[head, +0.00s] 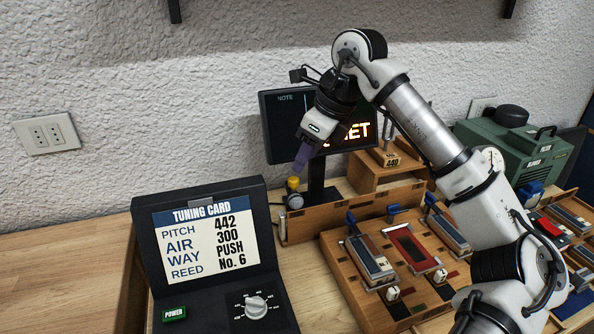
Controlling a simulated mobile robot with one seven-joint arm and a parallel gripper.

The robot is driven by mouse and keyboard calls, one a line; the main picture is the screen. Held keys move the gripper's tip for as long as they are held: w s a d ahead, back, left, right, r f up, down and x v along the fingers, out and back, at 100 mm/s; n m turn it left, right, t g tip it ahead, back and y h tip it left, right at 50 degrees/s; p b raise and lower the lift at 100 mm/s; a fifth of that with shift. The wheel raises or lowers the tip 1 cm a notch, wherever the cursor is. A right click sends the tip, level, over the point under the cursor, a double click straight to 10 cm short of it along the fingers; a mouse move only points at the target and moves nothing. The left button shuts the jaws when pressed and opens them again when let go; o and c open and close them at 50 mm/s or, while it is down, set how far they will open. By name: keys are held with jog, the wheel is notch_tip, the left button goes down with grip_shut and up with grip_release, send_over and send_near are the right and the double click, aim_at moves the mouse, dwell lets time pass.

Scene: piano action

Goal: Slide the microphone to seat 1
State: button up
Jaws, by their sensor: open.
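A small thing with a yellow top and a grey round head (295,200), which looks like the microphone, stands at the left end of a low wooden rail (335,215) in front of the display. My gripper (300,163) points down just above its yellow top, apart from it as far as I can tell. The jaws are open and seem empty, though the fingers are small and partly blurred together. No label reading seat 1 is legible, so I cannot tell which place it is.
A tuning card box (210,255) with a knob stands at front left. A dark display (280,125) is behind my gripper. A wooden block with reed plates (405,250) lies to the right, under my arm. A green machine (520,150) stands at back right. The left table is clear.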

aim_at(295, 179)
jog(key=x, duration=0.6)
jog(key=shift+a+p, duration=0.1)
jog(key=shift+p, duration=0.25)
jog(key=shift+c, duration=0.3)
grip_shut()
